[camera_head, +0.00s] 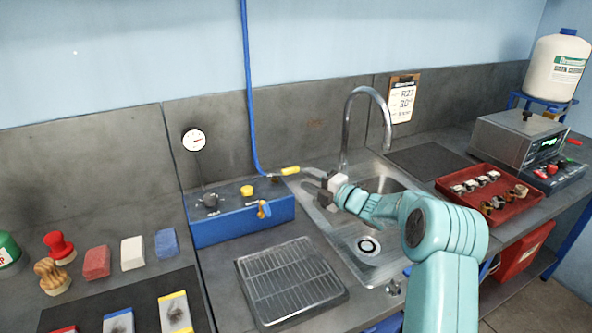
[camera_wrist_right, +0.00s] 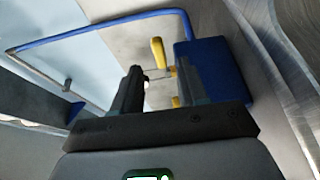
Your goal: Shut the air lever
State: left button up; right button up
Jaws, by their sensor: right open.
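A yellow lever (camera_head: 290,170), which looks like the air lever, sits at the lower end of the blue hose, at the back right of a blue box (camera_head: 240,220). It sticks out sideways over the bench. My right gripper (camera_head: 324,189) is open and empty, just right of the lever, over the sink's left edge. In the right wrist view, a yellow handle (camera_wrist_right: 158,52) shows beyond and between my open fingers (camera_wrist_right: 160,88); contact cannot be told. The blue box (camera_wrist_right: 215,72) also shows there, behind the right finger. My left gripper is not in view.
The box carries a dark knob (camera_head: 210,200), a yellow button (camera_head: 246,190) and a small orange lever (camera_head: 264,208). The blue hose (camera_head: 248,90) climbs the wall. A tall faucet (camera_head: 368,92) stands behind my right gripper. A wire rack (camera_head: 290,280) lies in front of the box.

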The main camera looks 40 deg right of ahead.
aim_at(293, 172)
jog(key=w, duration=0.4)
jog(key=shift+w+a+r+p, duration=0.1)
jog(key=shift+a+p, duration=0.2)
jog(key=shift+p, duration=0.05)
jog(key=shift+w, duration=0.35)
grip_shut()
jog(key=m+h+b, duration=0.1)
jog(key=h+b, duration=0.1)
jog(key=b, duration=0.5)
jog(key=s+a+m+h+b, duration=0.1)
jog(key=m+h+b, duration=0.1)
jog(key=b, duration=0.5)
jog(key=m+h+b, duration=0.1)
jog(key=h+b, duration=0.2)
jog(key=b, duration=0.4)
jog(key=shift+s+a+m+g, duration=0.2)
jog(key=shift+a+m+g, duration=0.1)
jog(key=shift+a+g, duration=0.1)
